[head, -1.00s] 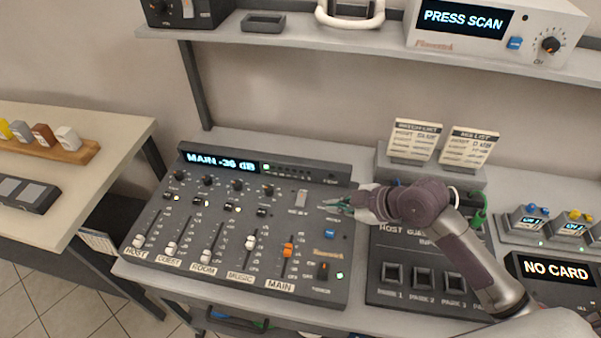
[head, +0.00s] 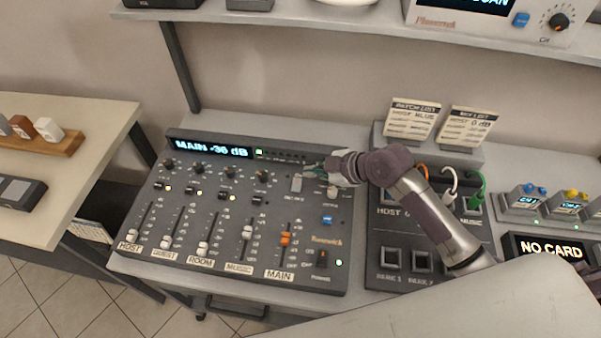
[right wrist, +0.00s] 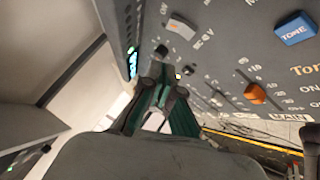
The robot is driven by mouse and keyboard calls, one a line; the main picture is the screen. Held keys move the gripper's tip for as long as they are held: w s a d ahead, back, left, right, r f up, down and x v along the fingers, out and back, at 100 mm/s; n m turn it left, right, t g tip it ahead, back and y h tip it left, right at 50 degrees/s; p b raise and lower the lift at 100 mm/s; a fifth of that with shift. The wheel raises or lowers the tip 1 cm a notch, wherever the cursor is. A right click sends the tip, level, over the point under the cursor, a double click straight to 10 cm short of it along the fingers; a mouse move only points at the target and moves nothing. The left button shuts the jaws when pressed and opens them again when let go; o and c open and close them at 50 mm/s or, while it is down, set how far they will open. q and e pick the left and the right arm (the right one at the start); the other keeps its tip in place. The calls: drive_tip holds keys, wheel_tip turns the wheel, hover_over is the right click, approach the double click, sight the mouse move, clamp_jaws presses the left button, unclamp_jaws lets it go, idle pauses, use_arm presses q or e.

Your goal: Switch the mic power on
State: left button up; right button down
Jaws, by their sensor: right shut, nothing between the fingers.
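The grey mixing console (head: 345,240) lies on the table with its display reading MAIN -36 dB. A small pale rocker switch (head: 296,184) sits at its upper right, with a small label below that seems to be the mic power one. The switch also shows in the right wrist view (right wrist: 182,27), with ON printed above it. My right gripper (head: 308,166) is shut and empty, its tips just above and right of the switch in the head view. In the right wrist view the closed fingers (right wrist: 162,78) show below the switch, apart from it. My left gripper is out of view.
Several faders, an orange main fader (head: 286,239) and a blue button (head: 327,219) lie near the switch. A black power rocker (head: 322,258) has a green light beside it. A patch panel (head: 378,255) with cables stands to the right, under my arm. A shelf (head: 280,17) hangs above.

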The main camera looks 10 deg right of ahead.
sight(294, 179)
drive_tip(key=p+x, duration=0.1)
drive_tip(key=x, duration=0.4)
drive_tip(key=shift+w+a+f, duration=0.15)
drive_tip(key=shift+a+f, duration=0.05)
drive_tip(key=shift+w+d+f, duration=0.15)
drive_tip(key=shift+w+f, duration=0.05)
drive_tip(key=shift+f, duration=0.3)
drive_tip(key=shift+w+d+f, duration=0.15)
drive_tip(key=shift+w+f, duration=0.05)
drive_tip(key=shift+f, duration=0.35)
drive_tip(key=shift+w+d+f+p, duration=0.2)
drive_tip(key=shift+f+p, duration=0.1)
drive_tip(key=shift+f, duration=0.35)
drive_tip(key=shift+w+d+f+g+b, duration=0.15)
drive_tip(key=shift+w+f+g+b, duration=0.4)
drive_tip(key=shift+b, duration=0.65)
drive_tip(key=shift+s+r+p, duration=0.1)
drive_tip(key=shift+s+p, duration=0.2)
drive_tip(key=shift+p, duration=0.15)
drive_tip(key=shift+s, duration=0.15)
